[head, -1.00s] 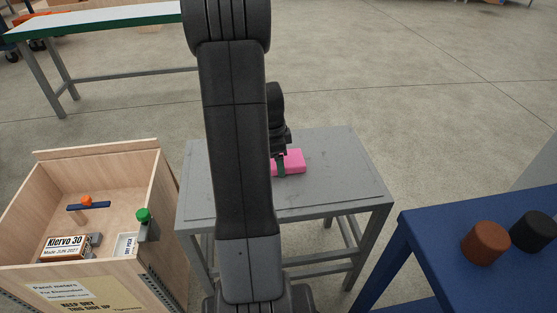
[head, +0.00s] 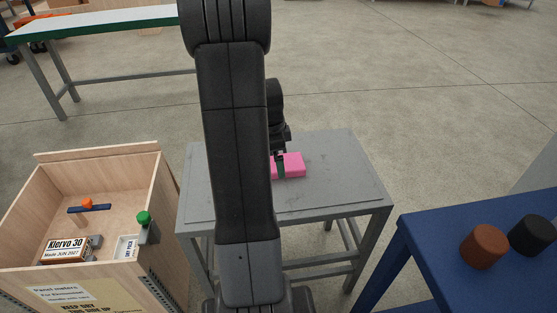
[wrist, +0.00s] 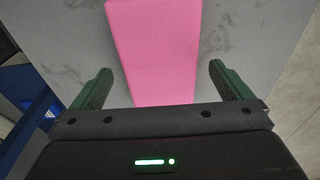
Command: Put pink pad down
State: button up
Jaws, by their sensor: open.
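The pink pad (head: 291,166) lies flat on the grey table (head: 345,180), partly hidden behind my arm in the head view. In the wrist view the pad (wrist: 155,50) stretches away from my gripper (wrist: 160,84), its near end between the two green fingers. The fingers are spread wide, with a gap between each finger and the pad's sides. In the head view my gripper (head: 280,170) is down at the pad; one finger shows in front of it.
A wooden crate (head: 165,200) with boxes and small parts stands left of the table. A blue table (head: 430,240) with a brown knob (head: 484,246) and a black knob (head: 532,235) is at the right. The grey tabletop around the pad is clear.

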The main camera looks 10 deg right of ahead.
notch_tip(320, 180, up, 10)
jog(key=a+p, duration=0.1)
jog(key=p, duration=0.1)
